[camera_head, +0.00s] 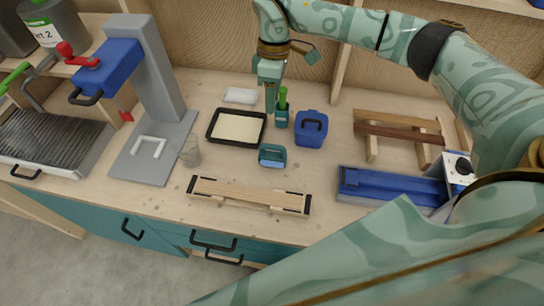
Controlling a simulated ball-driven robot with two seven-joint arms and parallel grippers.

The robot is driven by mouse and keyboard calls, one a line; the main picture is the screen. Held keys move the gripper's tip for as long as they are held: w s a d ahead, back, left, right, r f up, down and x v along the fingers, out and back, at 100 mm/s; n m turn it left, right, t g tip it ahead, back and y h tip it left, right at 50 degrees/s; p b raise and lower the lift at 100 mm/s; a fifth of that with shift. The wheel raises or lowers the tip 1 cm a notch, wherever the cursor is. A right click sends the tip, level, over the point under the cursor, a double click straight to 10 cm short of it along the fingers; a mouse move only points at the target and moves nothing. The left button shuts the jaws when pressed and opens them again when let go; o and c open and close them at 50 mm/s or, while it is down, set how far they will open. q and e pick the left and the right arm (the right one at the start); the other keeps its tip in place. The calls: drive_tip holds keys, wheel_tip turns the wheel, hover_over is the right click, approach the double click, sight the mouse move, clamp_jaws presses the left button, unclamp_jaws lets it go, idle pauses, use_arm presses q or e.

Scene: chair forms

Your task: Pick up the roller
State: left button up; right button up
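A tool with a green handle (283,97) stands upright in a small teal holder (282,119) near the middle of the bench; it may be the roller, but I cannot tell for sure. My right gripper (270,101) points down just left of the green handle, seemingly apart from it. Its fingers look close together from this side, and I cannot tell whether they are open. A black-rimmed tray (210,136) with a cream inside lies just left of and below the gripper. My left gripper is not in view.
A blue lidded box (311,130) stands right of the holder, and a small teal item (272,156) in front. A slatted wooden piece (249,195) lies near the front edge. A wooden frame (399,131) and blue machine (390,187) fill the right; a grey-blue press (150,75) stands left.

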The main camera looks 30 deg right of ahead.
wheel_tip(320, 180, down, 2)
drive_tip(key=w, duration=0.1)
hover_over(272, 149)
drive_tip(key=w, duration=0.2)
drive_tip(key=f, duration=0.9)
drive_tip(key=shift+w+d+f, duration=0.1)
drive_tip(key=shift+d+f, duration=0.3)
drive_tip(key=shift+s+a+f+b, duration=0.1)
drive_tip(key=shift+s+f, duration=0.15)
drive_tip(key=shift+f, duration=0.65)
drive_tip(key=shift+s+a+f+b, duration=0.1)
drive_tip(key=shift+s+f, duration=0.1)
drive_tip(key=shift+f, duration=0.7)
drive_tip(key=shift+s+f+b, duration=0.1)
drive_tip(key=shift+s+f, duration=0.15)
drive_tip(key=shift+f, duration=0.65)
clamp_jaws()
